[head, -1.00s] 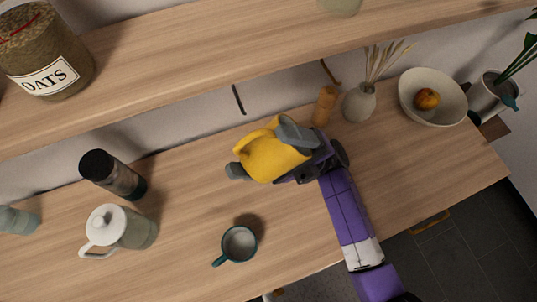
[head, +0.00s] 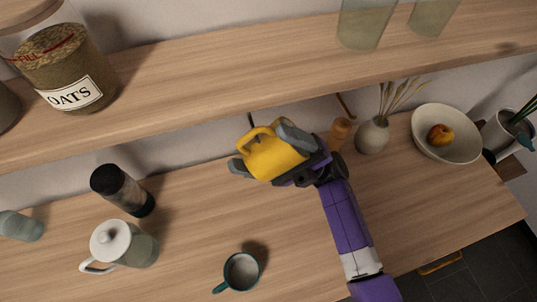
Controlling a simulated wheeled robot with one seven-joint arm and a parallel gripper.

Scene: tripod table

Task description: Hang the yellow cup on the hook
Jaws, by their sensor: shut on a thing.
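The yellow cup (head: 272,158) is held by my gripper (head: 262,149), with one grey finger on its upper right side and the other at its lower left. Its handle faces up and left. The cup is raised above the counter, below the shelf. A dark hook (head: 250,118) hangs under the shelf just above the cup's handle in the picture; its lower part is hidden behind the cup. I cannot tell the depth gap between them. A brown hook (head: 344,105) hangs under the shelf farther right.
The shelf (head: 200,75) overhangs the counter (head: 195,215). A wooden shaker (head: 339,132), a reed vase (head: 372,136) and a fruit bowl (head: 425,140) stand right of the cup. A teal mug (head: 241,270), a teapot (head: 125,247) and a dark bottle (head: 123,190) stand below and left.

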